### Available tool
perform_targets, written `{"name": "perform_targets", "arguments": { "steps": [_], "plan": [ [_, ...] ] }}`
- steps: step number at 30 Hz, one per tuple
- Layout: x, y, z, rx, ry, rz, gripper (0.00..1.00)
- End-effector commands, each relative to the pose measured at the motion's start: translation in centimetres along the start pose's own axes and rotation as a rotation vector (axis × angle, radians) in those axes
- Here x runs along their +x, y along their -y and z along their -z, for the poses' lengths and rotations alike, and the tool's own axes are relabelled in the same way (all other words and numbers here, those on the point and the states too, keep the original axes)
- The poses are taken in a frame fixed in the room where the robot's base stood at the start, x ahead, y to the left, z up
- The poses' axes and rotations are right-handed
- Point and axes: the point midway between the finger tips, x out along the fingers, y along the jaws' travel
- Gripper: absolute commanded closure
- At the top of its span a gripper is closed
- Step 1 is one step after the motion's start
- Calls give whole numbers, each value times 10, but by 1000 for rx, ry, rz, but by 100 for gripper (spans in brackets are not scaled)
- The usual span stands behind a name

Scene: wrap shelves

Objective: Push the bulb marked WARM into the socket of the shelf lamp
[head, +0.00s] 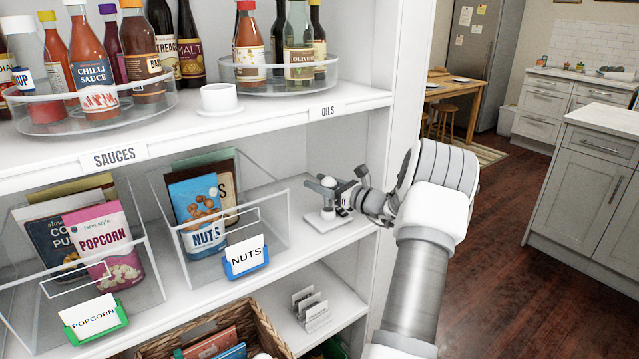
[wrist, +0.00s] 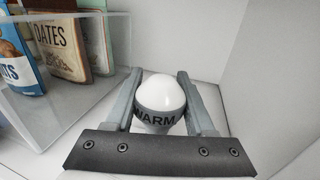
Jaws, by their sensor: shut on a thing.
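The white bulb with a grey band marked WARM (wrist: 160,97) is between the two fingers of my gripper (wrist: 159,82), which is shut on it. In the head view my gripper (head: 335,192) is at the right end of the middle shelf, above the white base of the shelf lamp (head: 318,224). The bulb is upright, dome up. The socket is hidden below the bulb and fingers, so I cannot tell whether the bulb is in it or just above it.
A clear bin with nut packets (head: 207,214) stands left of the lamp; its wall (wrist: 50,125) is close in the wrist view. The shelf's right side wall (head: 365,160) is close on the other side. The upper shelf edge (head: 240,125) is above.

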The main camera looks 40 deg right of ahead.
Motion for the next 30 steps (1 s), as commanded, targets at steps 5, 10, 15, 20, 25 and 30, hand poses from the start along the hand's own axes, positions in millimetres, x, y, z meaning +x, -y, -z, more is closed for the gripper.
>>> {"name": "perform_targets", "arguments": {
  "steps": [5,10,15,20,25,30],
  "plan": [
    [0,0,0,0,0,0,100],
    [0,0,1,0,0,0,100],
    [0,0,5,0,0,0,100],
    [0,0,9,0,0,0,100],
    [0,0,13,0,0,0,100],
    [0,0,17,0,0,0,100]
  ]
}}
